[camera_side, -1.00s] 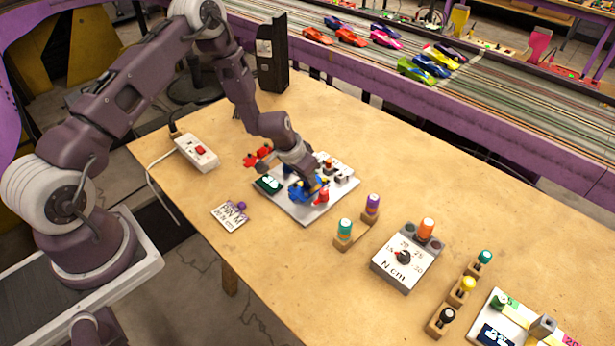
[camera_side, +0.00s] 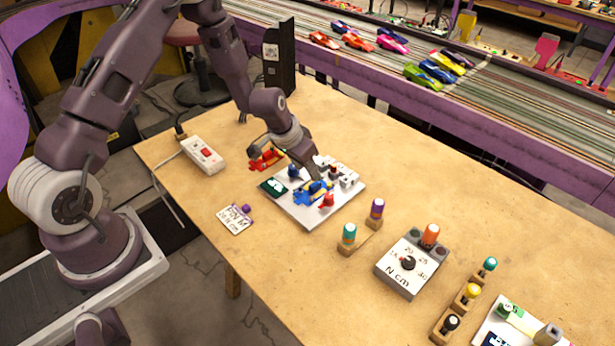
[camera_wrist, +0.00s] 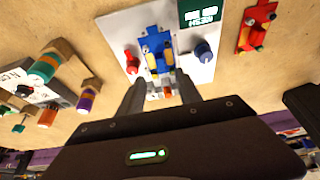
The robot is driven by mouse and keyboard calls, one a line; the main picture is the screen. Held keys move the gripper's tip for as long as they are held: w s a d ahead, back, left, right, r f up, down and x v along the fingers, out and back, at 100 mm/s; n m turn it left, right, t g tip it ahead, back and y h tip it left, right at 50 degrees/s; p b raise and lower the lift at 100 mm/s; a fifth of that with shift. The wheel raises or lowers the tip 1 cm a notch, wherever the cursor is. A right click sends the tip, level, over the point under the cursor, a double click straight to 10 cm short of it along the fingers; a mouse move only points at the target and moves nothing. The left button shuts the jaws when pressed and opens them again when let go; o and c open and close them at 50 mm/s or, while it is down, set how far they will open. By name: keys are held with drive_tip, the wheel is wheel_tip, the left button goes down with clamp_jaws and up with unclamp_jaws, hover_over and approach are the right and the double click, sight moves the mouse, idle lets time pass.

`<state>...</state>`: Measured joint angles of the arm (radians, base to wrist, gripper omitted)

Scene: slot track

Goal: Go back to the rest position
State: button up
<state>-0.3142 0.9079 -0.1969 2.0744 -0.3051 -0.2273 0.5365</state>
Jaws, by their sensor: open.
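My gripper (camera_wrist: 160,97) is open in the wrist view, its two dark fingers apart with nothing held between them. In the side view my gripper (camera_side: 312,170) is above the back part of a white board (camera_side: 310,213). A blue block-like car part (camera_wrist: 158,50) sits on the board beyond the fingertips, with a red knob (camera_wrist: 131,60) on one side and a dark blue knob (camera_wrist: 203,52) on the other.
A red car part (camera_side: 266,160) lies behind the board. A power strip (camera_side: 203,155) is to the left. A grey torque box (camera_side: 410,265) and holders with coloured-handled drivers (camera_side: 349,234) stand to the right. A tall black stand (camera_side: 280,55) is at the back edge.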

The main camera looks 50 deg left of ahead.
drive_tip(key=s+d+r, duration=0.2)
drive_tip(key=s+r, duration=0.1)
drive_tip(key=r, duration=0.5)
drive_tip(key=s+d+r+m, duration=0.1)
drive_tip(key=s+d+r, duration=0.1)
drive_tip(key=s+r, duration=0.35)
drive_tip(key=s+d+r, duration=0.1)
drive_tip(key=d+r, duration=0.1)
drive_tip(key=r, duration=0.7)
drive_tip(key=s+r, duration=0.3)
drive_tip(key=s, duration=0.7)
drive_tip(key=s+r+n+t, duration=0.1)
drive_tip(key=s+r, duration=0.3)
drive_tip(key=s, duration=0.7)
drive_tip(key=shift+s+d, duration=0.2)
drive_tip(key=shift+d, duration=0.05)
